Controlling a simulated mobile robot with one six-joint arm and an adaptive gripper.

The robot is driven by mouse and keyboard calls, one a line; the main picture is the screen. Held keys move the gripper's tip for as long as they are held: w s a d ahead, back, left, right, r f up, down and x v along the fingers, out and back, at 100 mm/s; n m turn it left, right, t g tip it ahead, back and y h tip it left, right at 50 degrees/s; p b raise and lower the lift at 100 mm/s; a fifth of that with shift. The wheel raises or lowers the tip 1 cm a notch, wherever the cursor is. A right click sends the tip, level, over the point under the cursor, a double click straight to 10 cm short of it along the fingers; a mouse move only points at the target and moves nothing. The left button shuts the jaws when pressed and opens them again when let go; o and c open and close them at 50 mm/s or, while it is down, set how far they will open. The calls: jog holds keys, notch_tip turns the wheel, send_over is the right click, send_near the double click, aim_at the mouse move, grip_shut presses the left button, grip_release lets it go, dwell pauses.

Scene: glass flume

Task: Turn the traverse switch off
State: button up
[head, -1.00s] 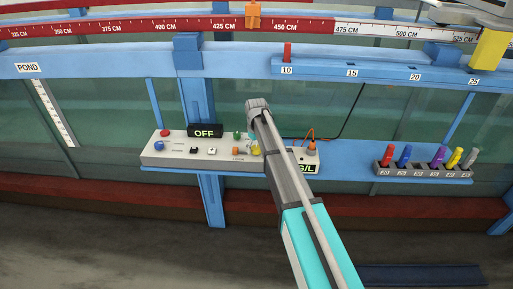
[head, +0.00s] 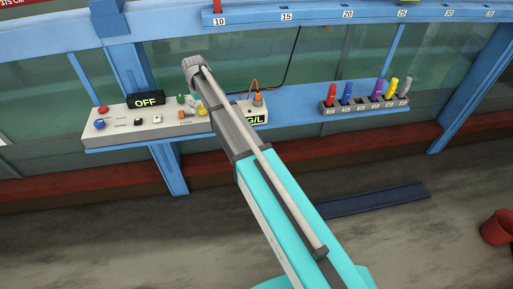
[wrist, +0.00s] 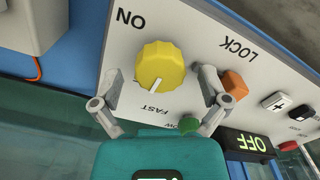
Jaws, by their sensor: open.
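In the wrist view, a grey control panel (wrist: 205,20) shows turned over. A yellow knob (wrist: 160,66) with a white pointer line sits on it, with the words ON and FAST printed nearby. My gripper (wrist: 160,84) is open, its two fingers on either side of the knob, the right one close to an orange control (wrist: 234,84). I cannot tell whether the fingers touch anything. A display (wrist: 248,143) reads OFF. No label naming the traverse switch is readable.
A green button or lamp (wrist: 189,124) is close to my right finger. Black and white buttons and a red button (head: 103,110) are on the panel. A rack (head: 325,109) of coloured pens stands to the right. A red bucket (head: 497,228) is on the floor.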

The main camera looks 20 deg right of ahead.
aim_at(202, 107)
jog(key=m, duration=1.4)
jog(key=shift+r+m+p, duration=0.3)
notch_tip(202, 107, up, 14)
jog(key=f+p, duration=0.1)
jog(key=p, duration=1.3)
jog(key=s+d+f+n+b, duration=0.3)
jog(key=s+d+f+b, duration=0.1)
jog(key=s, duration=0.5)
jog(key=s+d+f+n+b, duration=0.3)
jog(key=s+d, duration=0.3)
jog(key=s, duration=0.3)
jog(key=s+d+f+n+b, duration=0.3)
jog(key=s+d+f+b, duration=0.2)
jog(key=s, duration=0.5)
jog(key=shift+d+f+b, duration=0.15)
jog(key=shift+b, duration=0.45)
jog(key=shift+s+d+n, duration=0.2)
jog(key=shift+s+n, duration=0.05)
jog(key=shift+s, duration=0.35)
jog(key=shift+s+d+n, duration=0.2)
jog(key=shift+s+n, duration=0.05)
jog(key=shift+s, duration=0.3)
